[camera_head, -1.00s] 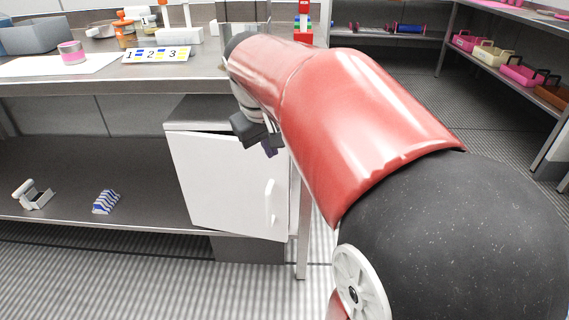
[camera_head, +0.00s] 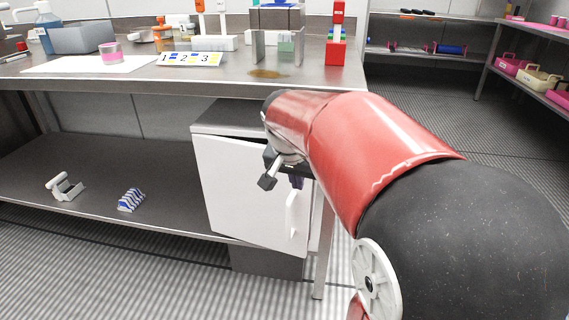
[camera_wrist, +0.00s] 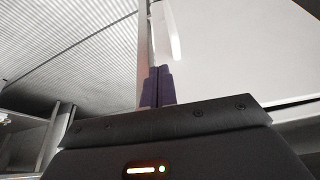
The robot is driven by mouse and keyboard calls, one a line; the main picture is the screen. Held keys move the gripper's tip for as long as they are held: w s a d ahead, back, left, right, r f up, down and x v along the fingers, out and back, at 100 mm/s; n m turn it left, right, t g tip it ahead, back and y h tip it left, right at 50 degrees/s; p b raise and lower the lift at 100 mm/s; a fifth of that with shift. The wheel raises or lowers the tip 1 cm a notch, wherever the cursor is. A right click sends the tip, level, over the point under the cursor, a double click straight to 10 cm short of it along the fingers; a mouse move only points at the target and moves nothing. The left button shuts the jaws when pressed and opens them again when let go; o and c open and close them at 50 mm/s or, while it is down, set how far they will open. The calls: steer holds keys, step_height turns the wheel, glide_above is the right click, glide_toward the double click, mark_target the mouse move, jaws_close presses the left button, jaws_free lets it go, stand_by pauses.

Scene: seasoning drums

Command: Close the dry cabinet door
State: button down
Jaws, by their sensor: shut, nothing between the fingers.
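The dry cabinet (camera_head: 222,116) is a grey box under the left bench. Its white door (camera_head: 240,190) stands slightly ajar, with a dark gap along its top edge. The white upright handle (camera_head: 292,213) is near the door's right edge. My gripper (camera_head: 296,182) is at the upper right of the door, just above the handle. In the wrist view, its purple fingers (camera_wrist: 157,75) are shut together and empty, in front of the door's edge. The door (camera_wrist: 235,50) and handle (camera_wrist: 172,30) show there too. Whether the fingers touch the door is unclear. My arm hides the door's upper right corner.
A bench leg (camera_head: 321,245) stands right of the cabinet. The lower shelf (camera_head: 100,170) holds a white rack (camera_head: 66,187) and a blue-and-white rack (camera_head: 131,200). The benchtop (camera_head: 130,80) above carries labware. The floor (camera_head: 110,275) in front is clear.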

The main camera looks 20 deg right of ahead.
steer(key=shift+w+d+f, duration=0.25)
steer(key=shift+w+d, duration=0.5)
steer(key=shift+w, duration=0.05)
steer(key=shift+w+d+f, duration=0.2)
steer(key=shift+w+d, duration=0.55)
steer(key=shift+w, duration=0.05)
steer(key=shift+w+d+p, duration=0.65)
steer(key=shift+w+d, duration=0.5)
